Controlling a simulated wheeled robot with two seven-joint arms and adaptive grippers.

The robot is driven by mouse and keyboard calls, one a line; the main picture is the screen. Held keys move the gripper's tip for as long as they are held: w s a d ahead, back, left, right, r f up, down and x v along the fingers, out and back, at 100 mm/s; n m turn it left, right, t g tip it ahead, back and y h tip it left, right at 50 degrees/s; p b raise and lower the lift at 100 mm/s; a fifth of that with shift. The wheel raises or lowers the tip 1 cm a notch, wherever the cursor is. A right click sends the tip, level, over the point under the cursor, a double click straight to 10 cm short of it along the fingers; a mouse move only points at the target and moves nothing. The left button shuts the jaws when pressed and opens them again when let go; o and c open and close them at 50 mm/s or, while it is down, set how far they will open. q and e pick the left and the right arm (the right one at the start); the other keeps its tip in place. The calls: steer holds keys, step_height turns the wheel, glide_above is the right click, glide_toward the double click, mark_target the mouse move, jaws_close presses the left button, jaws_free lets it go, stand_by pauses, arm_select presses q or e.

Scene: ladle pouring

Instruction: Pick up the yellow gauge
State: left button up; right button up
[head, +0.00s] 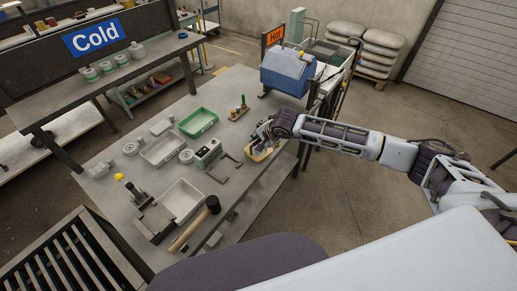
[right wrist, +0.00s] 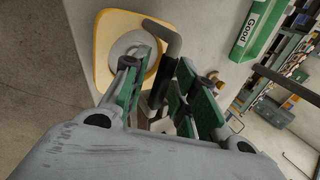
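A yellow-rimmed piece, which looks like the yellow gauge (head: 258,156), lies on the grey table near its right edge. In the right wrist view the yellow gauge (right wrist: 103,50) has a rounded outline, a pale grey disc and a dark bent handle. My right gripper (head: 265,137) is over it and hides part of it. In the right wrist view the green-padded fingers of my right gripper (right wrist: 158,95) stand apart, with the dark handle between them. I cannot tell whether either pad touches the handle. My left gripper is not in view.
The table holds a green tray (head: 198,122), white trays, a grey box device (head: 208,153), a mallet (head: 196,225) and a yellow-knobbed stand (head: 128,187). A small wooden stand (head: 239,109) is close behind my right gripper. A blue box (head: 287,70) stands beyond, by the Hot sign (head: 275,35).

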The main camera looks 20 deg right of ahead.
jaws_close()
steer(key=shift+r, duration=0.1)
step_height(320, 180, up, 10)
steer(key=shift+f+b, duration=0.2)
steer(key=shift+b, duration=0.95)
steer(key=shift+r, duration=0.15)
steer(key=shift+r, duration=0.1)
steer(key=shift+r+p, duration=0.7)
steer(key=shift+r, duration=1.75)
